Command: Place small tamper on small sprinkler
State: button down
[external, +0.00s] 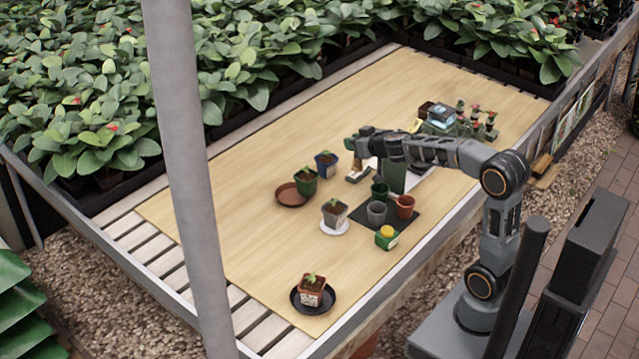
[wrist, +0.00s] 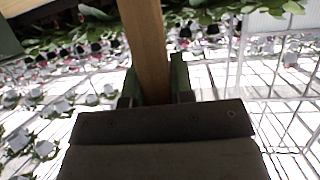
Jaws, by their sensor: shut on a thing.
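My gripper (external: 352,144) is at the end of the outstretched arm, above the middle of the table. In the wrist view, my gripper (wrist: 156,84) is shut on a plain wooden bar, probably the small tamper (wrist: 144,45), with a green finger on each side. The bar runs up out of the picture, so its far end is hidden. In the external view, a small tan piece (external: 357,175) shows below the gripper; I cannot tell whether it is held or on the table. I cannot tell for sure which object is the small sprinkler.
A black saucer (external: 312,299) is at the front. The left table is clear.

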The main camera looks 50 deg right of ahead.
jog(key=shift+s+a+n+y, duration=0.15)
jog(key=shift+a+n+y, duration=0.1)
jog(key=shift+n+y, duration=0.15)
jog(key=s+a+n+g+y+p, duration=0.1)
jog(key=s+a+n+g+y, duration=0.35)
jog(key=s+n+y, duration=0.35)
jog(key=s+a+n+g+y, duration=0.4)
jog(key=s+a+n+y, duration=0.15)
jog(key=s, duration=0.45)
jog(key=shift+n+t, duration=0.25)
jog(key=f, duration=0.2)
jog(key=f+b, duration=0.1)
jog(key=f, duration=0.2)
jog(key=f+b, duration=0.1)
jog(key=f, duration=0.2)
jog(key=shift+w+d, duration=0.1)
jog(key=shift+d, duration=0.3)
jog(key=shift+f, duration=0.1)
jog(key=c, duration=1)
grip_release()
